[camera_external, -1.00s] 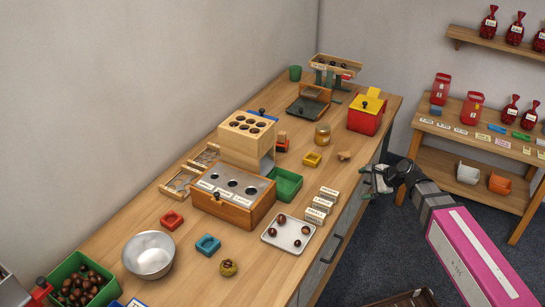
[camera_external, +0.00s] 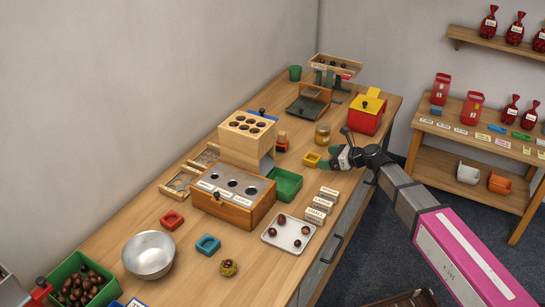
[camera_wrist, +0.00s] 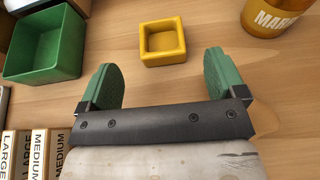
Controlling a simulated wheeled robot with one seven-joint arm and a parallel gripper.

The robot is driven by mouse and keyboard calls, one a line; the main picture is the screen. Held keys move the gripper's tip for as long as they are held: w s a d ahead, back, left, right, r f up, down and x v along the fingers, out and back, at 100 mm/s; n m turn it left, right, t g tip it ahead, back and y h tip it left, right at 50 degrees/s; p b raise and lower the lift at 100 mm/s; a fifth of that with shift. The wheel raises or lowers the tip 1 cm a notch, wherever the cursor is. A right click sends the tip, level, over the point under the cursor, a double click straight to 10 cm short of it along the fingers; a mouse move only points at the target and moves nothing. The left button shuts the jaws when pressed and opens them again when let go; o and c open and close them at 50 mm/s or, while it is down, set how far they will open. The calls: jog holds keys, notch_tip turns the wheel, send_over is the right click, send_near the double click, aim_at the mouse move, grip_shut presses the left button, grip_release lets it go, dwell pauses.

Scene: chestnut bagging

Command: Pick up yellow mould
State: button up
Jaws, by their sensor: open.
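The yellow mould (camera_external: 312,159) is a small square block with a square hollow, lying on the wooden bench. In the wrist view the yellow mould (camera_wrist: 163,42) sits just beyond and between my green fingertips. My gripper (camera_external: 334,160) is open and empty, close to the right of the mould. In the wrist view my gripper (camera_wrist: 160,75) has its two fingers spread wide, one on each side of the mould's line. The mould is in full view there and apart from the fingers.
A green bin (camera_wrist: 45,47) stands left of the mould and a labelled jar (camera_wrist: 275,15) to its right. Labelled boxes (camera_wrist: 35,152) stand at lower left. The wooden sorting box (camera_external: 233,197) and red box (camera_external: 366,117) are further off. Bench around the mould is clear.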

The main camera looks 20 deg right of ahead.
aim_at(316, 158)
jog(key=x, duration=0.5)
jog(key=shift+w+a+f, duration=0.1)
jog(key=shift+w+f, duration=0.1)
jog(key=shift+f, duration=0.15)
jog(key=c, duration=1)
